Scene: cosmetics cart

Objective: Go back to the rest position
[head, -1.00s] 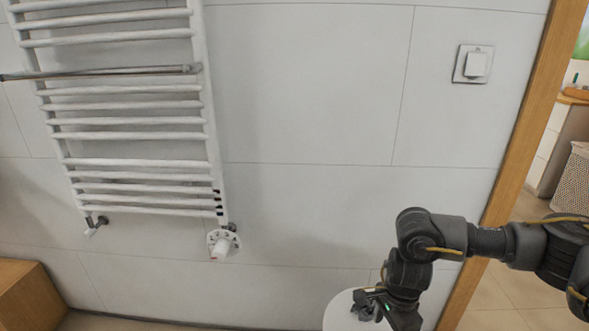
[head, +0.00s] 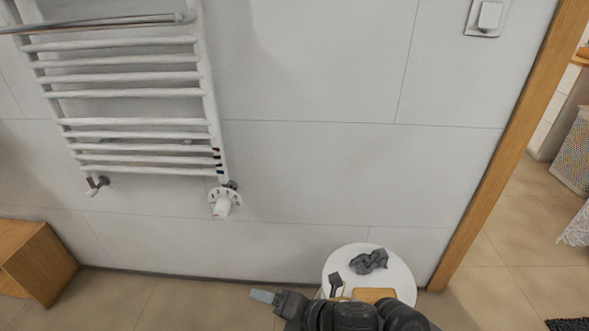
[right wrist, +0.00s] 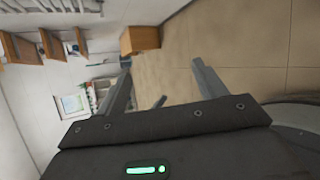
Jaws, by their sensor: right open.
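My right gripper (head: 263,296) is at the bottom of the head view, just left of the round white table, with its arm running along the bottom edge. Its two grey fingers (right wrist: 163,88) stand apart in the right wrist view, with nothing between them but a view of the floor and room. The jaws are open and empty. My left gripper is in neither view.
A small round white table (head: 402,273) stands by the wall, with a crumpled grey cloth (head: 369,261), a dark brush-like item (head: 335,282) and a wooden piece (head: 374,295). A white towel radiator (head: 140,122) hangs left. A wooden box (head: 40,262) stands lower left.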

